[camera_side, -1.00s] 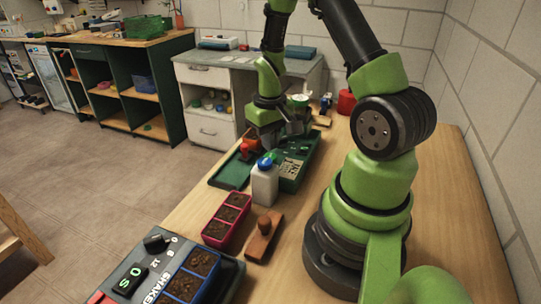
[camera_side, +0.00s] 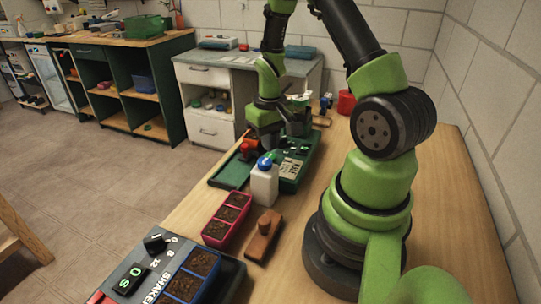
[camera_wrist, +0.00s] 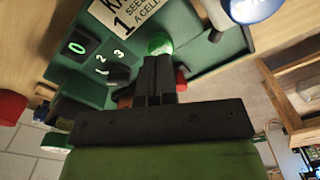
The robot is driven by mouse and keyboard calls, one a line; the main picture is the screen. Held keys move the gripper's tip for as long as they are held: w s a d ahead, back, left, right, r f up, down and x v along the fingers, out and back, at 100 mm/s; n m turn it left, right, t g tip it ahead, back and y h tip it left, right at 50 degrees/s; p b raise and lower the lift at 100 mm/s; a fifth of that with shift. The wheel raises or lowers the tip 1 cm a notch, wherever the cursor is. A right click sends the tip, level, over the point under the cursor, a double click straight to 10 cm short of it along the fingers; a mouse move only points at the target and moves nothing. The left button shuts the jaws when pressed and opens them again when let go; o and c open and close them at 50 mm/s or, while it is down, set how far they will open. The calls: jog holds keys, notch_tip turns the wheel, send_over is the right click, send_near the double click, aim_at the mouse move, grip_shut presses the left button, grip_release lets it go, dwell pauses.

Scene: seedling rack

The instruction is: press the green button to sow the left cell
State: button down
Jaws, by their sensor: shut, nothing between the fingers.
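The green seeder (camera_side: 230,175) stands mid-bench in the side view, partly behind my arm and a white bottle. In the wrist view its green body (camera_wrist: 205,52) carries a white label reading partly "1 SEED A CELL", a dial marked 0 and small numbers. The round green button (camera_wrist: 158,44) shows just beyond my fingertips. My gripper (camera_wrist: 156,58) is shut and empty, pointing at the button's near edge; I cannot tell whether it touches. In the side view my gripper (camera_side: 268,143) is low over the seeder, its tips hidden. No seeder cells are clearly visible.
A white bottle with a blue cap (camera_side: 264,184) stands close in front of the seeder. A red part (camera_side: 248,148) is beside my gripper. A pink tray of soil (camera_side: 216,230), a wooden tamper (camera_side: 262,238) and a shaker unit (camera_side: 128,268) with a blue-rimmed tray are nearer.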

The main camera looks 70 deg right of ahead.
aim_at(270, 156)
jog(key=shift+f, duration=1.3)
jog(key=shift+r, duration=3.8)
jog(key=a+r+t, duration=0.4)
jog(key=a+r, duration=0.6)
jog(key=r, duration=0.3)
jog(key=s+a+r+n+t+y, duration=0.2)
jog(key=s+a+r, duration=0.3)
jog(key=s+a, duration=0.3)
jog(key=shift+r+t, duration=0.25)
jog(key=shift+t, duration=0.35)
